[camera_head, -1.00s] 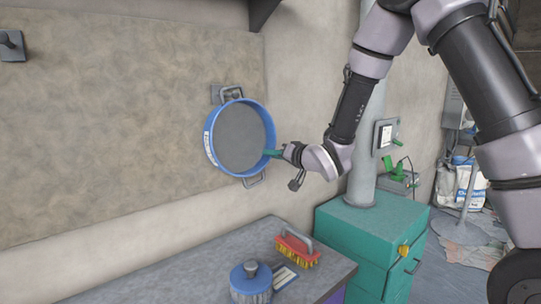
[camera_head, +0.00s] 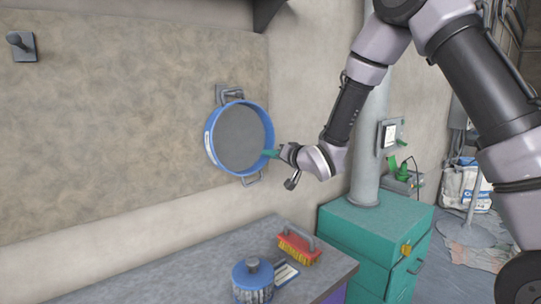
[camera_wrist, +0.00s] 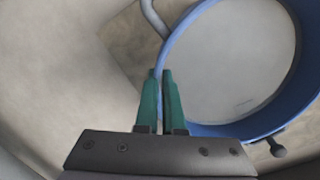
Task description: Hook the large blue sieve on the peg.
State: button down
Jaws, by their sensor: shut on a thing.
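The large blue sieve (camera_head: 211,157) is held upright and face-on against the wall board, with a grey mesh inside its blue rim. My gripper (camera_head: 270,154) is shut on its right rim; the green fingers (camera_wrist: 160,100) pinch the rim (camera_wrist: 180,42) in the wrist view. A grey peg on a square plate (camera_head: 221,95) is at the sieve's top, where the upper handle overlaps it. I cannot tell whether the handle is around the peg. The lower handle (camera_head: 251,181) hangs free below. A grey knob (camera_wrist: 278,150) shows beside the rim in the wrist view.
Another peg (camera_head: 22,46) is on the board at upper left, empty. Below, the grey bench (camera_head: 190,268) bears a red brush (camera_head: 298,246) and a blue-lidded jar (camera_head: 253,276). A green cabinet (camera_head: 365,232) with a grey column (camera_head: 366,165) stands at right.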

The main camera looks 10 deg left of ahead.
aim_at(255, 158)
jog(key=shift+s+a, duration=0.1)
jog(key=shift+s+a+f+m, duration=0.55)
jog(key=shift+s+a+m, duration=0.05)
jog(key=shift+s+a, duration=0.25)
jog(key=shift+a+y, duration=0.1)
jog(key=shift+y, duration=0.2)
dwell(0.3)
jog(key=c, duration=1.3)
grip_release()
jog(key=shift+c, duration=0.2)
jog(key=o, duration=0.6)
jog(key=shift+c, duration=0.2)
jog(key=shift+f, duration=0.1)
jog(key=shift+s, duration=0.1)
